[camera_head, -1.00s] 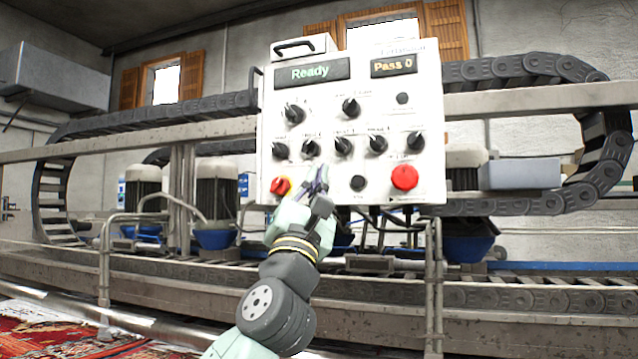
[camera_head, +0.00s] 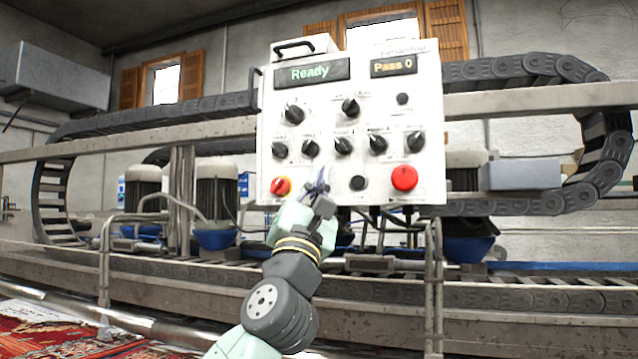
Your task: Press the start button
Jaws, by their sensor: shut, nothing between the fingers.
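The white control panel (camera_head: 268,120) faces me, with "Ready" and "Pass 0" lit on its displays. Its bottom row shows a red knob on yellow (camera_head: 281,186), a black button (camera_head: 358,183) and a large red button (camera_head: 404,178). The small labels are too blurred to read, so I cannot tell which button is start. My gripper (camera_head: 322,180) is shut and empty, in front of the panel's lower edge between the red-yellow knob and the black button. It hides that part of the panel. I cannot tell whether it touches the panel.
Several black rotary knobs (camera_head: 344,146) sit just above my gripper. A small black button (camera_head: 403,99) is at the panel's upper right. Behind the panel run a metal rail (camera_head: 540,98) and cable chains. A metal post (camera_head: 433,270) stands right of my arm. A red rug (camera_head: 60,330) lies lower left.

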